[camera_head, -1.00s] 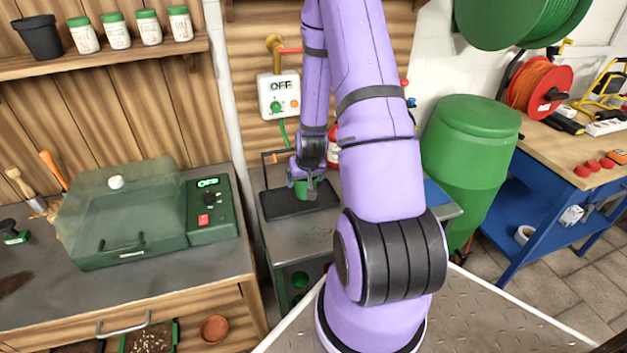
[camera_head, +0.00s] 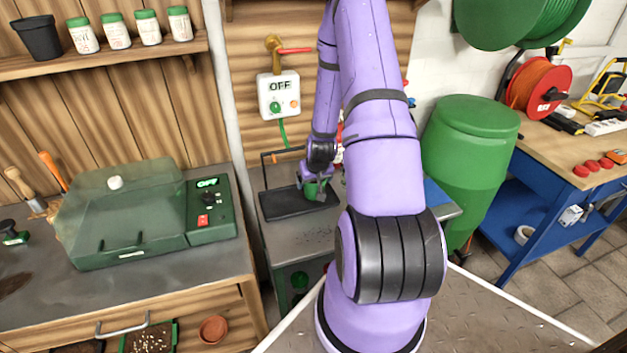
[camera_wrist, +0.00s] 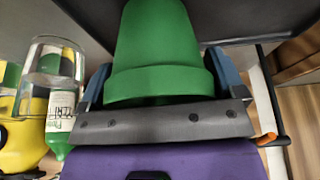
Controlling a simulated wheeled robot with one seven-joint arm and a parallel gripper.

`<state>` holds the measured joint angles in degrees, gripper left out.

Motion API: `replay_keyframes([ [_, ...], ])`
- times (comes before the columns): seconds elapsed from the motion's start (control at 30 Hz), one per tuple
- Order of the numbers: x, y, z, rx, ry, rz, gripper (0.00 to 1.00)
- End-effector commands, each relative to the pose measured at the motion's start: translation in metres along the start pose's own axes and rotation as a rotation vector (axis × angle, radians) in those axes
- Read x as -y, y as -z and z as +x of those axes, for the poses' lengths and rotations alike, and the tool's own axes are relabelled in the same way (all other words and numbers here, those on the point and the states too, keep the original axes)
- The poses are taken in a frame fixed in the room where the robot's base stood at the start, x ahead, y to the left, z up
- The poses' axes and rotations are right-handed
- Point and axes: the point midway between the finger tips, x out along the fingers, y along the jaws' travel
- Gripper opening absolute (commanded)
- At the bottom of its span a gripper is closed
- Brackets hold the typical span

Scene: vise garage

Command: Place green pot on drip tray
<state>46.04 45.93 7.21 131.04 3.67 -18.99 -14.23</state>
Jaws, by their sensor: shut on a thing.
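The green pot (camera_head: 314,191) is at the right end of the black drip tray (camera_head: 282,206) in the head view. I cannot tell whether its base touches the tray. My gripper (camera_head: 316,181) is shut on the pot. In the wrist view the green pot (camera_wrist: 158,45) sits between the two blue-grey fingers of my gripper (camera_wrist: 158,85), its thick rim nearest the palm and its narrower end pointing away. A dark surface, apparently the drip tray (camera_wrist: 245,18), shows beyond the pot.
A bottle with a label (camera_wrist: 60,100) and a yellow item (camera_wrist: 28,130) stand close on the left in the wrist view. A green lidded box (camera_head: 130,220) is left of the tray. A green barrel (camera_head: 468,160) stands right. The grey bench (camera_head: 310,240) is clear in front.

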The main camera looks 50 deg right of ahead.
Motion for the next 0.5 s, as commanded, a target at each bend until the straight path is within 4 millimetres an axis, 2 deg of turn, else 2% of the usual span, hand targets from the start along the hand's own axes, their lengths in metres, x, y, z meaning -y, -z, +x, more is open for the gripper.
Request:
replay_keyframes([
  [0.13, 0.0001, -0.0013, 0.0027, 0.001, 0.0, 0.0, 0.61],
  [0.17, 0.0001, -0.0013, 0.0027, 0.001, 0.0, 0.0, 0.93],
  [0.2, 0.0, -0.0012, 0.0025, 0.001, 0.0, 0.0, 1.0],
  [0.5, -0.0001, 0.0005, -0.0007, -0.001, 0.0, 0.0, 1.0],
])
